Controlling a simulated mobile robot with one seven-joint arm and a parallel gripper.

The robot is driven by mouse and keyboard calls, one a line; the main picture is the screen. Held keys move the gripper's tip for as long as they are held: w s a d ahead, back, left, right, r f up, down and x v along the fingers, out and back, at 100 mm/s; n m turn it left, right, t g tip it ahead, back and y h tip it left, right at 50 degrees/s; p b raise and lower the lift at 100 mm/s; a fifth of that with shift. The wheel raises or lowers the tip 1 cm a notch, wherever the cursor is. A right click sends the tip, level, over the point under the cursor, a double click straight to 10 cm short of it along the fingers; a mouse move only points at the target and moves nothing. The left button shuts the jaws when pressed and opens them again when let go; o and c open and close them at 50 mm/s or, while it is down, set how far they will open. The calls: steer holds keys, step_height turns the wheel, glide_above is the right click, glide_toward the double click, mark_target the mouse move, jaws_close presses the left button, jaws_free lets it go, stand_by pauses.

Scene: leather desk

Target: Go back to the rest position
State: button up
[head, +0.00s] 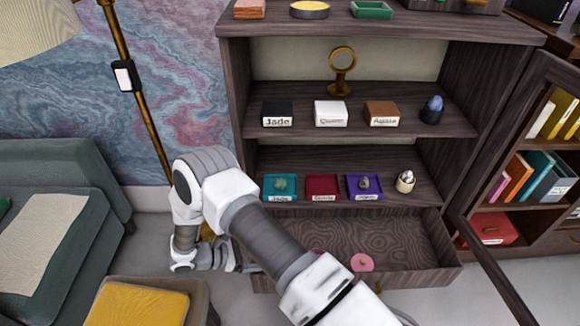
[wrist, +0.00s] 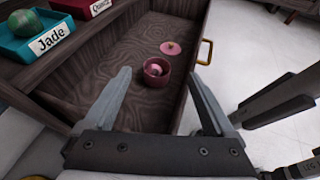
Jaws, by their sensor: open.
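My gripper (wrist: 160,76) is open in the wrist view, with its two fingers apart and nothing held between them. It is above the front of the open drawer (wrist: 125,60). In the drawer, beyond the fingertips, stands an open pink pot (wrist: 156,82) with a small pinkish thing inside. Its round pink lid (wrist: 171,48) lies apart from it. In the head view my arm reaches left and bends down beside the cabinet. The lid (head: 362,264) shows right of my arm, and the pot is mostly hidden behind it.
Above the drawer are a teal Jade tray (head: 280,190) with a green stone, a red tray (head: 322,188) that looks empty, and a purple tray (head: 363,190) with a stone. An open cabinet door (head: 500,270) stands right. A sofa (head: 60,200) and yellow-topped stool (head: 140,305) are left.

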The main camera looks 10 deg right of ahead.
steer(key=s+d+r+m+g+y, duration=0.1)
steer(key=d+r+m+y, duration=0.3)
steer(key=r, duration=0.9)
steer(key=d+r+m+g+y, duration=0.25)
steer(key=r+m, duration=0.25)
steer(key=r, duration=0.8)
steer(key=s+d+r+m+t+y, duration=0.25)
steer(key=s+r+m+t, duration=0.2)
steer(key=s+r, duration=0.35)
steer(key=s+d+r+m+t+y, duration=0.1)
steer(key=s+r+m+t+y, duration=0.25)
steer(key=s+r+m, duration=0.35)
step_height(320, 180, up, 22)
steer(key=n+p, duration=0.1)
steer(key=p, duration=2.1)
steer(key=shift+s+r+y, duration=0.2)
steer(key=shift+s+y, duration=0.05)
steer(key=shift+y, duration=0.2)
steer(key=c, duration=0.6)
steer(key=shift+s, duration=0.2)
steer(key=shift+c, duration=0.2)
